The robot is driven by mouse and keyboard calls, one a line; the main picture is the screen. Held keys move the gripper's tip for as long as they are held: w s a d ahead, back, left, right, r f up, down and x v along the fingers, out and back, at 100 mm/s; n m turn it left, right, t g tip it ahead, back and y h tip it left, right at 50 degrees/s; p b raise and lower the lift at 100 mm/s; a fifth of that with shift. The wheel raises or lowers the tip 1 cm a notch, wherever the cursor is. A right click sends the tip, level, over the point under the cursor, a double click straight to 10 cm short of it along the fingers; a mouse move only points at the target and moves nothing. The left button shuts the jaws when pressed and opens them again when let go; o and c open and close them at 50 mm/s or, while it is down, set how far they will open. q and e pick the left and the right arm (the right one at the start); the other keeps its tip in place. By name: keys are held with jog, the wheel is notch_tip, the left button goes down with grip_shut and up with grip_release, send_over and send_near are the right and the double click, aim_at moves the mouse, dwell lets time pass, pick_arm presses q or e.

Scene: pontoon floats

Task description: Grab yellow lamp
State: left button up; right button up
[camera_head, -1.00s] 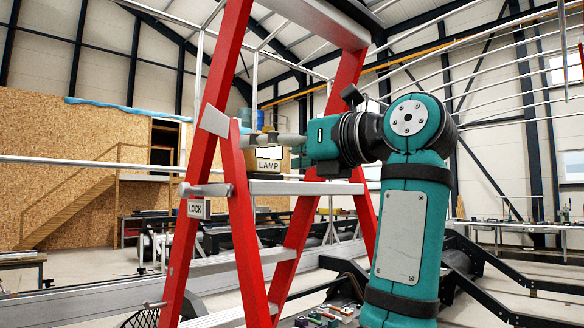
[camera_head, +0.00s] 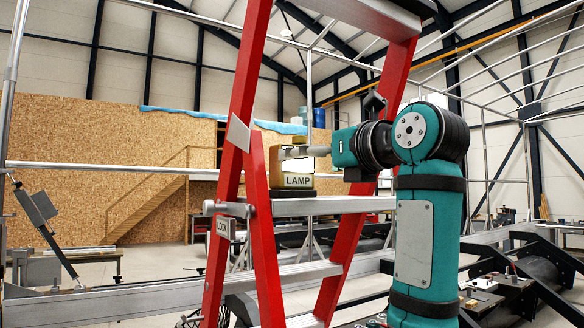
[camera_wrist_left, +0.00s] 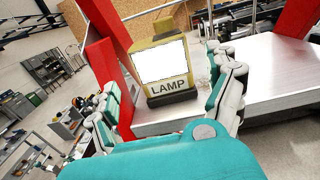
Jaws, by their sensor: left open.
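The yellow lamp (camera_head: 297,181) stands upright on a metal step of the red ladder (camera_head: 265,230). Its white front panel and LAMP label show in the left wrist view (camera_wrist_left: 168,87). My left gripper (camera_head: 285,152) is in front of the lamp's upper part in the head view and hides some of it. In the left wrist view its two fingers (camera_wrist_left: 164,72) are spread apart, one towards each side of the lamp, with nothing between them in their grip. I cannot tell whether a finger touches the lamp. My right gripper is not in view.
The ladder's red rails stand on both sides of the lamp; a LOCK tag (camera_head: 223,227) hangs on the near one. The metal step (camera_wrist_left: 275,75) has bare room beside the lamp. A chipboard wall (camera_head: 90,130) and stairs are far behind.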

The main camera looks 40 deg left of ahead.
aim_at(294, 161)
pick_arm(q)
jog(key=shift+p+x, duration=0.45)
jog(key=shift+x, duration=0.55)
jog(key=shift+w+a+r+p, duration=0.1)
jog(key=shift+a+r+p, duration=0.15)
jog(key=shift+a+p, duration=0.3)
jog(key=shift+w+a+r+p, duration=0.2)
jog(key=shift+a+p, duration=0.25)
jog(key=shift+p, duration=0.2)
jog(key=shift+w+a+f+p, duration=0.15)
jog(key=shift+a+p, duration=0.1)
jog(key=shift+a, duration=0.3)
jog(key=shift+w+a+f+p, duration=0.15)
jog(key=shift+w+a+p, duration=0.05)
jog(key=shift+a, duration=0.4)
jog(key=shift+w+a+f, duration=0.1)
jog(key=shift+a+f, duration=0.05)
jog(key=shift+a, duration=0.15)
jog(key=shift+d, duration=0.2)
jog(key=shift+c, duration=0.6)
jog(key=shift+d, duration=0.15)
jog(key=c, duration=1.2)
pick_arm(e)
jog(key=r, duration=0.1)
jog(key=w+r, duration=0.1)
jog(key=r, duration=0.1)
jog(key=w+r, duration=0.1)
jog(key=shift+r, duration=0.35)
